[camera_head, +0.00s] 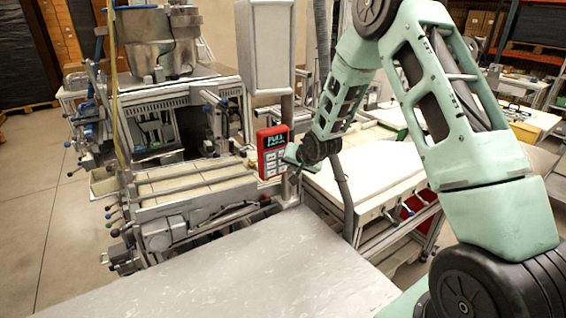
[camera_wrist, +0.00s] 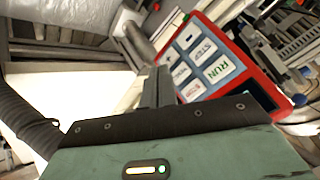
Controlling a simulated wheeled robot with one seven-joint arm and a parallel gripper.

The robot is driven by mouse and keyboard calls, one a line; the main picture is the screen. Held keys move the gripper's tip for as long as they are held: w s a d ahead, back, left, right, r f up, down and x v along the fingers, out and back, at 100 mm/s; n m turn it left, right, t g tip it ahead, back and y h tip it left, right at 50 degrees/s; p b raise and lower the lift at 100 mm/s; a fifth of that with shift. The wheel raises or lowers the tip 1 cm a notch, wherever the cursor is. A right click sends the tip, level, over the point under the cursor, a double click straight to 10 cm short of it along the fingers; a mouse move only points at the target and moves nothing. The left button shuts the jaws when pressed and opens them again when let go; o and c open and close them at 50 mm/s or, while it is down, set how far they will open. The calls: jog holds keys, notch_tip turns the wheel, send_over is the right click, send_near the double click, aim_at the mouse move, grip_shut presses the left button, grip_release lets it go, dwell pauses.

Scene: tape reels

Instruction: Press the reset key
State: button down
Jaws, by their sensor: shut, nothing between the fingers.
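A red control box (camera_head: 273,150) is fixed to a grey post, with a small display reading "FULL" on its top line and light keys below. In the wrist view the red box (camera_wrist: 262,78) appears tilted, with a grey keypad. Its keys include RUN (camera_wrist: 219,70), STEP (camera_wrist: 203,52) and what looks like STOP (camera_wrist: 191,91). A key with small blurred lettering (camera_wrist: 181,72) may be the reset key; I cannot read it surely. My gripper (camera_head: 291,156) is shut and empty, close to the box's right side. In the wrist view its fingers (camera_wrist: 157,84) are beside the keypad's edge; contact cannot be told.
A white-topped table (camera_head: 375,170) is to the right. A grey hose (camera_head: 344,195) hangs close to my gripper. A bare grey surface (camera_head: 230,275) lies in front.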

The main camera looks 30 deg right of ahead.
jog(key=shift+w, duration=0.7)
jog(key=shift+w, duration=0.1)
dwell(1.5)
jog(key=shift+w, duration=0.35)
jog(key=shift+w+a+b, duration=0.1)
jog(key=shift+w+b, duration=0.25)
dwell(0.6)
dwell(0.3)
jog(key=shift+s, duration=0.8)
jog(key=shift+s+b, duration=0.4)
jog(key=shift+s, duration=2.1)
